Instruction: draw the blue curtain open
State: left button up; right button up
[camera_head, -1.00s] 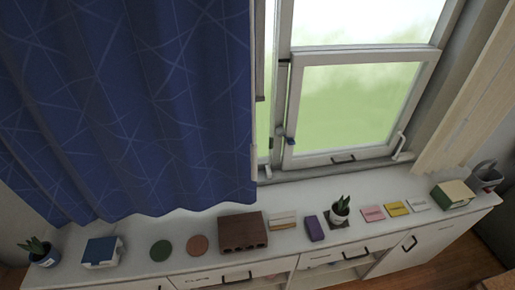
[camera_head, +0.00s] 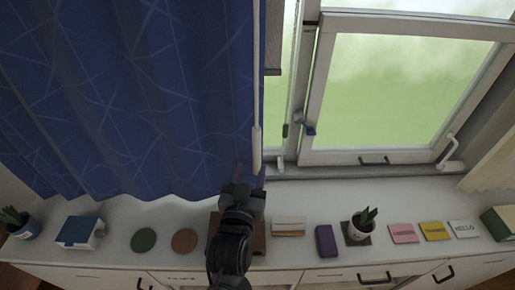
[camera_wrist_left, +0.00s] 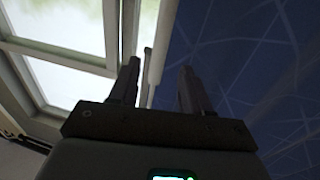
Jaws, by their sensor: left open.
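The blue curtain (camera_head: 130,95), patterned with thin pale lines, hangs over the left part of the window. A slim white handle (camera_head: 256,150) hangs along its right edge. My left gripper (camera_head: 250,178) is at the curtain's lower right edge, around the handle's lower end. In the left wrist view the left gripper (camera_wrist_left: 159,72) is open, its two fingers pointing up. The white handle (camera_wrist_left: 158,45) shows between the fingers there, with the curtain (camera_wrist_left: 240,60) to the right. I cannot tell whether the fingers touch it. My right gripper is not in view.
The window frame (camera_head: 310,90) stands right of the curtain. Below is a white cabinet top (camera_head: 190,215) with a blue-and-white box (camera_head: 79,232), green (camera_head: 143,240) and brown (camera_head: 185,241) discs, a purple block (camera_head: 325,241) and a potted plant (camera_head: 362,224). A brown block is partly hidden by my arm.

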aim_at(256, 151)
pick_arm(q)
jog(key=w, duration=0.3)
jog(key=w+d+p, duration=0.1)
jog(key=w, duration=0.5)
jog(key=shift+d, duration=0.35)
grip_shut()
jog(key=shift+p, duration=0.3)
